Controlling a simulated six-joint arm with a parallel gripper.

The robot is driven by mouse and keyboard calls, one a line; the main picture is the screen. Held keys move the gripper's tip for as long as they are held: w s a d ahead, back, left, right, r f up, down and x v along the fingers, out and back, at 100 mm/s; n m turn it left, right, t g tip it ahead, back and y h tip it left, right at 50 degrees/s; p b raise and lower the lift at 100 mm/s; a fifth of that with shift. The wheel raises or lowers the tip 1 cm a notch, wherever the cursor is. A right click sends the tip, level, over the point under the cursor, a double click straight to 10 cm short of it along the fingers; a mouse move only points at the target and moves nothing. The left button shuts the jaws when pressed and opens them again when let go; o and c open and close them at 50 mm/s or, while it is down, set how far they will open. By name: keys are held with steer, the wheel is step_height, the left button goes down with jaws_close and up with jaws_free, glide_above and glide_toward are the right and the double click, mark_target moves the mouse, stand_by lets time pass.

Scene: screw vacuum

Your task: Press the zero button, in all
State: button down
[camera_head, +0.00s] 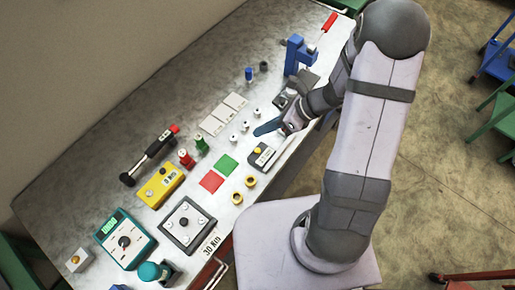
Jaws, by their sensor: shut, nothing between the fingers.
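My gripper (266,128) is shut and empty, its dark blue fingers pointing left over the bench. A yellow box (160,186) with a dark panel and a round button on top sits further left. A teal meter (123,240) with a green display and a dial stands at the lower left. The labels are too small to read, so I cannot tell which control is the zero button.
Small silver parts (245,126) stand near the fingertips, beside pale plates (223,114). A green square (227,165), a red square (211,181) and brass rings (250,181) lie lower. A blue vise (295,54) stands at the back. The bench's (110,130) upper-left part is clear.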

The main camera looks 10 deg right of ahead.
steer(key=m, duration=0.3)
steer(key=shift+a+r, duration=0.15)
steer(key=shift+a, duration=0.05)
stand_by(0.3)
steer(key=b, duration=0.7)
glide_above(257, 151)
steer(key=d, duration=0.2)
steer(key=f, duration=0.7)
steer(key=shift+a, duration=0.25)
steer(key=shift+f+b, duration=0.7)
steer(key=shift+f, duration=0.2)
steer(key=shift+f+b, duration=0.4)
steer(key=shift+f, duration=0.45)
stand_by(1.0)
steer(key=shift+r, duration=0.2)
steer(key=shift+r+p, duration=0.7)
steer(key=shift+p, duration=0.25)
